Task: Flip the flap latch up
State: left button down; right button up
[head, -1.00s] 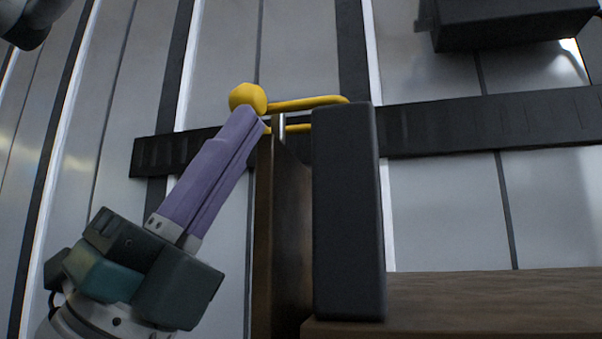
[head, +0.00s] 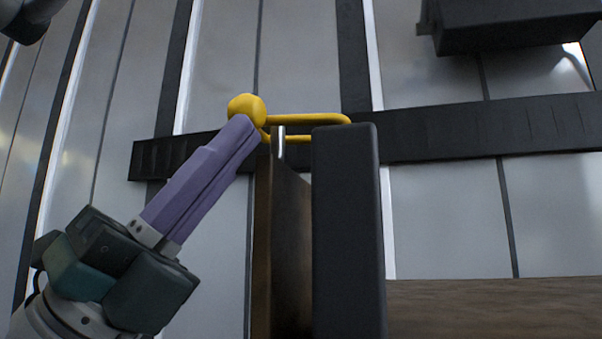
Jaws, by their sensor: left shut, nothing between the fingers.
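The flap latch is a yellow loop (head: 310,119) with a round yellow knob (head: 246,109) at its left end. The loop lies roughly level around a short metal pin (head: 278,142) and reaches over the top of a black upright block (head: 346,230). My left gripper (head: 242,126), with purple fingers, comes up from the lower left. Its fingers are shut and empty. The tips are just below the knob and appear to touch it. My right gripper is not in view.
A brown upright panel (head: 290,250) stands left of the black block, and a wooden surface (head: 490,308) lies at the lower right. A black bar (head: 490,127) crosses the grey panelled wall (head: 450,210). A dark box (head: 510,22) hangs at the upper right.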

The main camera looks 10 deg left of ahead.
pick_arm(q)
jog(key=d+r+m+g+y+p, duration=0.4)
jog(key=r+m+g+y+p, duration=0.4)
jog(key=p, duration=1.3)
jog(key=shift+r+m+g+y+p, duration=0.3)
jog(key=shift+r+g+y, duration=0.6)
jog(key=shift+r, duration=0.65)
jog(key=shift+s, duration=0.1)
